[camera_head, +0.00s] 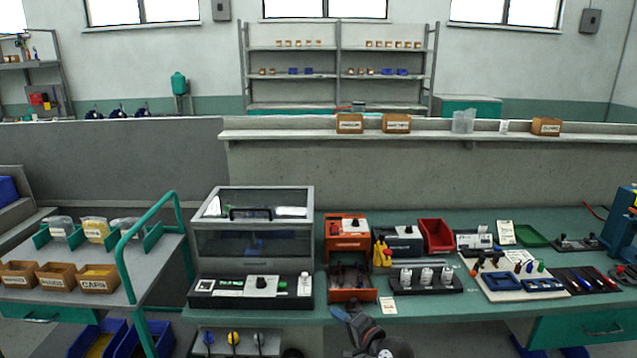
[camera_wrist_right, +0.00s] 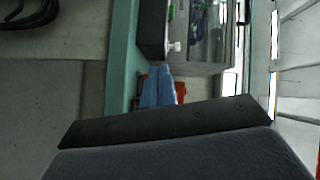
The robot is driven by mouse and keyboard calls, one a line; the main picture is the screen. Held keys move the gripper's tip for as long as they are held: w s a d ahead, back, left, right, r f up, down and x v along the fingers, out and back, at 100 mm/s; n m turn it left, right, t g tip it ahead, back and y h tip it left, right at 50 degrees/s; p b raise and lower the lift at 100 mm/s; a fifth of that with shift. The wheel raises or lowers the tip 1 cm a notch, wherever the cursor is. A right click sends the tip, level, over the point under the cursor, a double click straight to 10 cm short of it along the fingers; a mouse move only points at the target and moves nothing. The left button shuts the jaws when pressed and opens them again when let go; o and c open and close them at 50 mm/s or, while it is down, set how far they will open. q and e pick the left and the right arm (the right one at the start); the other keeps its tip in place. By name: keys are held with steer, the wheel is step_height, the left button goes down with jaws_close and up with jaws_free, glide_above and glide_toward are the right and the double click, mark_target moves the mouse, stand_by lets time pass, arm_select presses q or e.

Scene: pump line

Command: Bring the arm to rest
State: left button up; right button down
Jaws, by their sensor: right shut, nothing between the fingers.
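My right gripper (camera_head: 340,313) shows at the bottom middle of the head view, its grey-blue fingers together and empty. It is at the front edge of the green workbench (camera_head: 440,315), just below the orange unit (camera_head: 347,295). In the right wrist view the two blue fingers (camera_wrist_right: 157,87) lie side by side with nothing between them. The bench edge (camera_wrist_right: 122,60) runs beside them there. Only the forepart of my right arm shows. My left arm and gripper are not in the head view.
A clear-covered machine (camera_head: 252,235) stands left of the gripper. A black rack with white-topped parts (camera_head: 426,280) and a white tool board (camera_head: 515,275) are on the right. A green-railed cart (camera_head: 125,265) is at the left. A small label card (camera_head: 388,306) lies near the gripper.

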steer(key=s+d+f+n+g+h, duration=0.3)
steer(key=s+f, duration=0.1)
steer(key=s, duration=0.5)
steer(key=s+d+f+n+g+h, duration=0.2)
steer(key=s+d+f+n+h, duration=0.25)
steer(key=s, duration=0.55)
steer(key=s+d+f+n+g+h, duration=0.25)
steer(key=s+f, duration=0.25)
steer(key=s, duration=0.4)
steer(key=s+f+g, duration=0.2)
steer(key=s+f, duration=0.2)
steer(key=s, duration=0.5)
steer(key=s+f+g, duration=0.2)
steer(key=s+f, duration=0.2)
steer(key=s, duration=0.5)
steer(key=shift+a+f+m+y, duration=0.2)
steer(key=shift+f+m+y, duration=0.1)
stand_by(0.7)
